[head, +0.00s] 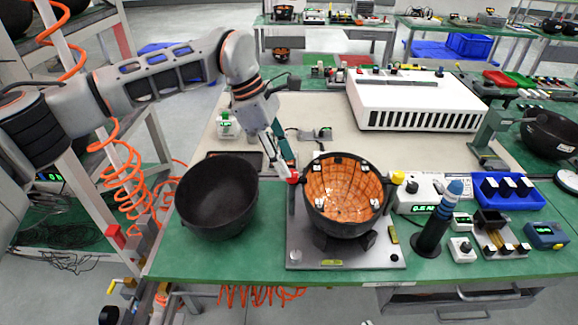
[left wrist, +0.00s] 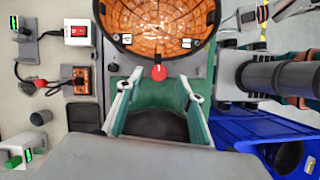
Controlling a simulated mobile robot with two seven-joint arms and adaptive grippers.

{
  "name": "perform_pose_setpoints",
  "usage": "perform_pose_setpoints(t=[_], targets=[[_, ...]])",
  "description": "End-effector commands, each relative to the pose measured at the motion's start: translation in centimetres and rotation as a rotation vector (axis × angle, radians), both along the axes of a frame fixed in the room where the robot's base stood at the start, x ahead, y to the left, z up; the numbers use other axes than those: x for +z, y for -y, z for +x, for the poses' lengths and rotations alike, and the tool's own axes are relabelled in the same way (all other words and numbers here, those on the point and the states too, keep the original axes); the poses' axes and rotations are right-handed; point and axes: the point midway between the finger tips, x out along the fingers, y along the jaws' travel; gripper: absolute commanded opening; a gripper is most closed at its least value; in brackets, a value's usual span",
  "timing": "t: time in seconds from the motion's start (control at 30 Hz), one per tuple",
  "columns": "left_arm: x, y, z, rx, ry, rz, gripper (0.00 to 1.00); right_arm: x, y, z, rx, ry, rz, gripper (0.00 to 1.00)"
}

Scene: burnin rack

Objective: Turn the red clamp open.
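The red clamp (head: 293,177) stands at the left side of the orange-lined black bowl fixture (head: 343,190), on a grey base plate (head: 300,258). In the left wrist view, the clamp's round red end (left wrist: 158,73) shows just below the bowl rim. My left gripper (head: 283,174) reaches down to the clamp from above. In the left wrist view its fingers (left wrist: 160,78) are spread, with the red end between the tips and a visible gap on each side. The clamp's lower part is hard to make out. My right gripper is in neither view.
An empty black bowl (head: 218,195) stands close on the left. A yellow knob (head: 397,178) is at the fixture's right side. Right of it are a blue-topped cylinder (head: 440,222) and several small instruments. A white vented unit (head: 415,100) stands behind.

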Motion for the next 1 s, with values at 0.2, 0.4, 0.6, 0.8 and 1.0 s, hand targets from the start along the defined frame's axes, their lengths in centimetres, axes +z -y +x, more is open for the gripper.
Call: perform_pose_setpoints(t=[0.2,0.4,0.6,0.8,1.0], targets=[[-2.5,1.0,-0.2,0.0,-0.001,-0.001,0.37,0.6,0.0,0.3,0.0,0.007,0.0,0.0],[-3.2,1.3,-0.2,0.0,0.001,-0.001,0.37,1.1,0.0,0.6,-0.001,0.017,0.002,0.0],[-3.2,1.3,-0.2,0.0,0.001,0.0,0.37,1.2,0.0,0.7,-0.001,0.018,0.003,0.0],[-3.2,1.3,-0.2,0.0,0.001,-0.001,0.0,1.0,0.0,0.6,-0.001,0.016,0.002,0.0],[-3.2,1.3,-0.2,0.008,0.0,0.0,0.0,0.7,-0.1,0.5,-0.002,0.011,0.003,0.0]])
